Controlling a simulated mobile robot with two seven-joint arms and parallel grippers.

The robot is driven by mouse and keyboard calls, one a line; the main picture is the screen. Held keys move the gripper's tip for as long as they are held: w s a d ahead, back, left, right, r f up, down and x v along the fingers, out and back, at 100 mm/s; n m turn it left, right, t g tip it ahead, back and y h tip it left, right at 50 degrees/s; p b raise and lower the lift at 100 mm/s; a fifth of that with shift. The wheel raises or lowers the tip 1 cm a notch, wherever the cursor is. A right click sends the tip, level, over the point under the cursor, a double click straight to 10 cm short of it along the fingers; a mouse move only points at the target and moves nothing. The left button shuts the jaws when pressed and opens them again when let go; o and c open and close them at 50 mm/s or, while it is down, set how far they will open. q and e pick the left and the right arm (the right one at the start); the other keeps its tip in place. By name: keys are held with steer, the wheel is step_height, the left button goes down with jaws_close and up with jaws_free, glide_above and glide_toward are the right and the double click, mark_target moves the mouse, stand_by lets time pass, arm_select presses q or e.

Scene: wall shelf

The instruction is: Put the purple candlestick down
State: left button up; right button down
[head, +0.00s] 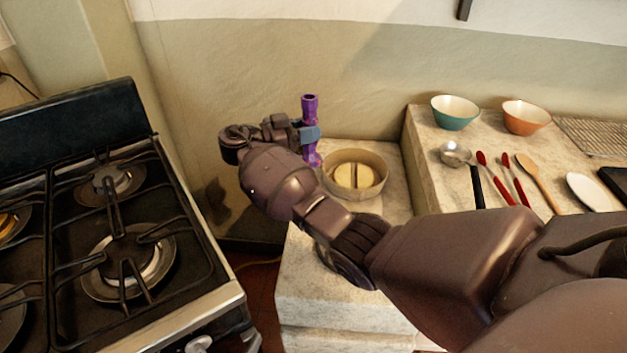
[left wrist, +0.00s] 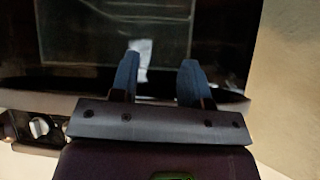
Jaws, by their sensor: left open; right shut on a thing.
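The purple candlestick (head: 310,112) is upright at the far left end of the lower counter, near the wall. My right gripper (head: 309,135) is shut on it around its middle, and the blue fingers hide part of it. The candlestick's foot is partly hidden, and I cannot tell whether it touches the counter (head: 390,205). My left gripper (left wrist: 157,80) shows only in the left wrist view. It is open and empty, with the two blue fingers apart in front of a dark glass oven door (left wrist: 90,30).
A round container (head: 372,188) with yellowish pieces stands just right of the candlestick. A black stove (head: 165,215) is at the left, with a gap before the counter. The raised counter at the right holds a teal bowl (head: 455,120), an orange bowl (head: 526,124) and several utensils.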

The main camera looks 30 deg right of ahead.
mark_target(308, 159)
step_height(308, 159, down, 8)
steer(key=shift+w+f+b, duration=0.1)
steer(key=shift+f+b, duration=0.05)
steer(key=shift+b, duration=0.6)
step_height(308, 159, down, 5)
steer(key=shift+r+b, duration=0.1)
steer(key=shift+b, duration=0.55)
steer(key=shift+f, duration=0.45)
steer(key=shift+f, duration=0.15)
steer(key=c, duration=0.9)
jaws_free()
